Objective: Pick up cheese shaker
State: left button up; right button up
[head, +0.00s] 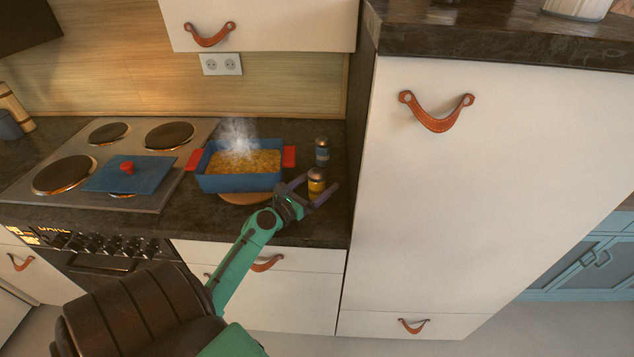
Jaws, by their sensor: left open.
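Two small shakers stand upright on the dark counter, right of the baking dish. The nearer shaker (316,185) has a yellow label and a dark body. The farther shaker (322,151) is dark with a blue label. I cannot read which one is the cheese shaker. My left gripper (320,183) is open, with its fingers pointing up and to the right, one on each side of the yellow-labelled shaker in the picture. I cannot tell whether they touch it. My right gripper is not in view.
A steaming blue baking dish (240,183) with red handles sits on a round wooden board (245,198) left of the shakers. Its blue lid (128,179) lies on the stove (72,195). A tall white cabinet (460,200) closes off the counter's right side.

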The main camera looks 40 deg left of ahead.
pick_arm(q)
jog(key=shift+r, duration=0.1)
grip_shut()
